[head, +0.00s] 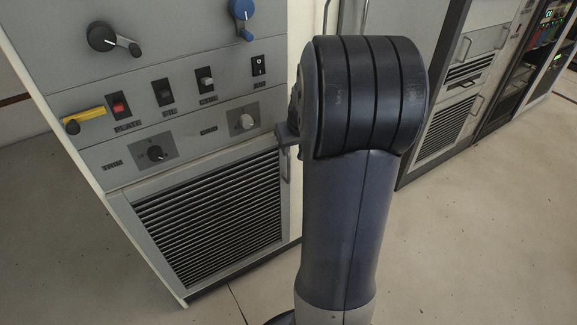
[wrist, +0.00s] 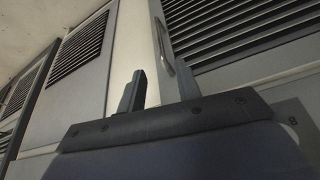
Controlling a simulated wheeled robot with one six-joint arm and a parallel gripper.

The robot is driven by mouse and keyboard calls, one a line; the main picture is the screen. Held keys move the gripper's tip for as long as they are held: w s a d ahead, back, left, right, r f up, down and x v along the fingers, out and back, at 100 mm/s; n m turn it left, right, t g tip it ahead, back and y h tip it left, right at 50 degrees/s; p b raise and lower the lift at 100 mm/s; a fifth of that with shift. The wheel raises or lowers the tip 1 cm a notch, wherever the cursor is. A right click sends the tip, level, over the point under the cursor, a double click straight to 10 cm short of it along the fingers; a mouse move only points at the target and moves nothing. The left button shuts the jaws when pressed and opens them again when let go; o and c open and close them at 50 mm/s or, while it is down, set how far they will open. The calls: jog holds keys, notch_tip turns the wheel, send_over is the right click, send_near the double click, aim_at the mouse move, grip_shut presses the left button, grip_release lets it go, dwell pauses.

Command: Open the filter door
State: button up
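The filter door (head: 212,220) is the louvred lower panel of the near cabinet in the head view. It looks shut, flush with the cabinet front. A slim upright handle (head: 285,165) stands at its right edge, partly behind my arm. In the wrist view the door's louvres (wrist: 240,28) fill the upper right, and the metal handle (wrist: 162,46) lies beside them. My gripper (wrist: 160,82) is open, with two dark fingers apart and pale cabinet surface between them. The handle lies just beyond the fingertips, roughly in line with the gap. In the head view my gripper is mostly hidden by my arm.
More racks (head: 450,120) stand at the right. The floor (head: 470,250) at the lower right is clear.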

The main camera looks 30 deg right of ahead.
aim_at(290, 159)
jog(key=b+x, duration=0.2)
jog(key=x, duration=0.7)
jog(key=shift+w+f, duration=0.1)
jog(key=shift+f, duration=0.3)
grip_shut()
